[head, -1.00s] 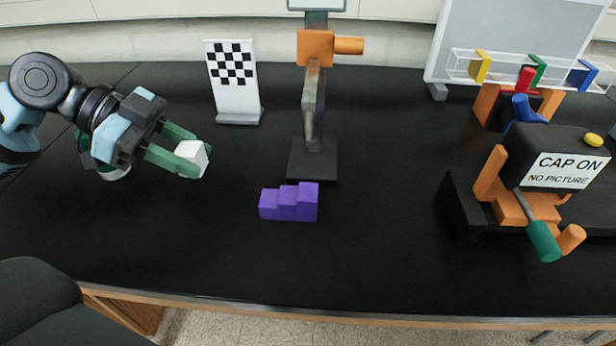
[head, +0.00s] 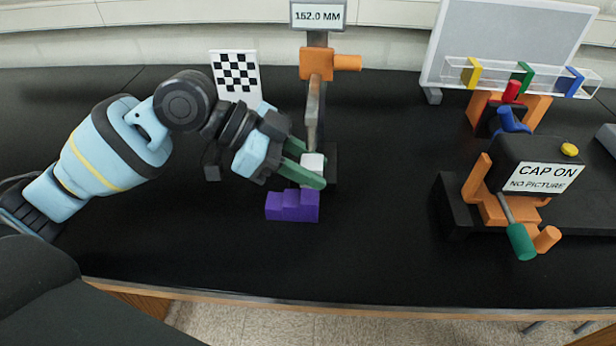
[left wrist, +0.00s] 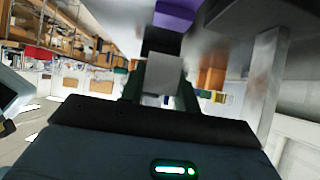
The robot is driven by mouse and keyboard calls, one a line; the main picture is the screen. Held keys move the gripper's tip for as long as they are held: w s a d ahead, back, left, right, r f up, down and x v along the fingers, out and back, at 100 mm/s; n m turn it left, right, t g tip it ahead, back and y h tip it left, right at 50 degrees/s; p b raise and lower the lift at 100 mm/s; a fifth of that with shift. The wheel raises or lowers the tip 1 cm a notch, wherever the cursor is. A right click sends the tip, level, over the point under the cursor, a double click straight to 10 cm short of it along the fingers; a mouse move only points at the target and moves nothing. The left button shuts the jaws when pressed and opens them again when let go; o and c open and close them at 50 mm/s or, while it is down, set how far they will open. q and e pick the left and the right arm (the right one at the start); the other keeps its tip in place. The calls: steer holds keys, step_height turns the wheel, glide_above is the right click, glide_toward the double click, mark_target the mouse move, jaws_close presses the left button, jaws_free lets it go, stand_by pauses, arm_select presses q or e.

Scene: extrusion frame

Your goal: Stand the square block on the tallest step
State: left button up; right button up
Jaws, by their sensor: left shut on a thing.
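The white square block (head: 313,161) is between the green fingers of my left gripper (head: 308,172), which is shut on it. In the left wrist view the block (left wrist: 164,73) shows as a grey-white face between the fingers. The purple steps (head: 292,206) stand on the black table and rise from left to right, with the tallest step at the right. The block and fingertips appear just above and behind the tallest step in the head view; the exact gap is hard to tell. A purple part (left wrist: 176,14) also shows at the top of the left wrist view. My right gripper is out of view.
A height gauge (head: 316,65) with an orange clamp and a "152.0 MM" display stands close behind the gripper. A checkered board (head: 236,74) is behind my left arm. A black box labelled "CAP ON" (head: 538,165) stands at right. The table front is clear.

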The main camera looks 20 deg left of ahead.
arm_select(q)
steer(key=shift+f, duration=1.85)
steer(key=o, duration=1.1)
steer(key=v, duration=1.2)
steer(key=shift+b, duration=0.4)
steer(key=shift+r, duration=0.1)
